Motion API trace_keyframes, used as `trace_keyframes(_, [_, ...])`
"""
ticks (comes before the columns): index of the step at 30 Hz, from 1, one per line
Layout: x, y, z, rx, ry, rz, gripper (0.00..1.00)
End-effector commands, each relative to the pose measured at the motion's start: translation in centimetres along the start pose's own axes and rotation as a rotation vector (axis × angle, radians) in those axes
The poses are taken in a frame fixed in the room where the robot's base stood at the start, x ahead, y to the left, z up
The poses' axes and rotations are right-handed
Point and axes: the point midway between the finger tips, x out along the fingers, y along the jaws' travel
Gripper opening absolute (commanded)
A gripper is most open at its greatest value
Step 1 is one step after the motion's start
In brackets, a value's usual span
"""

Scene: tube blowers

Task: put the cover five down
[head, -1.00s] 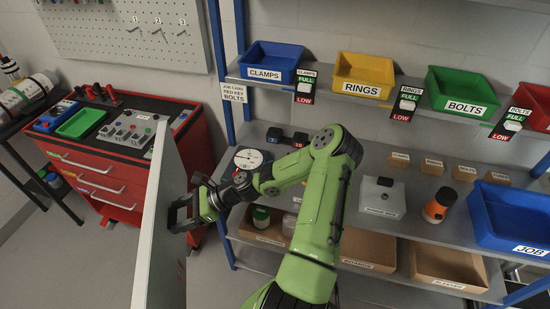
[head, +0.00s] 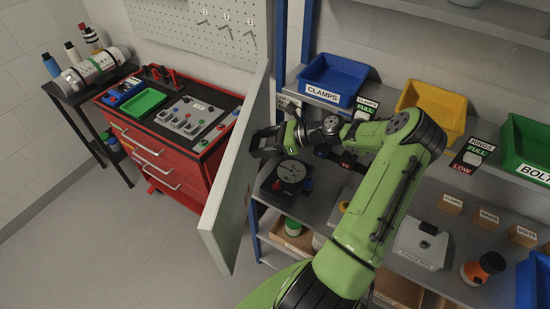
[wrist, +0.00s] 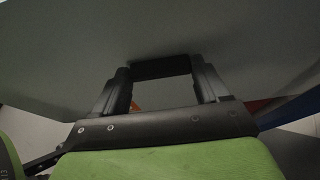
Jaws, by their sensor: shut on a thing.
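A large flat pale grey panel (head: 234,185), which I take to be cover five, stands upright and slightly tilted in the middle of the head view. No number shows on it. My gripper (head: 257,144) is at its right side, fingers towards its face. In the wrist view the grey face of the panel (wrist: 60,45) fills the upper part. There my gripper (wrist: 162,78) has both black fingers at the ends of a dark bar-like handle (wrist: 160,67) on that face. The panel appears held clear of the floor; its far face is hidden.
A red drawer cabinet (head: 165,150) with a control panel on top stands behind left, beside a dark stand (head: 90,125) bearing a metal cylinder (head: 92,70). Shelves with bins, including a blue clamps bin (head: 332,80), are close on the right. The floor (head: 130,235) at left is free.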

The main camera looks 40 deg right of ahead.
Motion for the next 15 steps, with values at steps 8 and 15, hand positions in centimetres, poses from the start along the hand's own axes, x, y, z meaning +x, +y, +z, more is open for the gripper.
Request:
trace_keyframes(8, [1.7,0.0,-3.8,-0.002,-0.004,0.000,0.00])
trace_keyframes(15, [2.2,0.0,-4.9,-0.006,-0.004,-0.001,0.00])
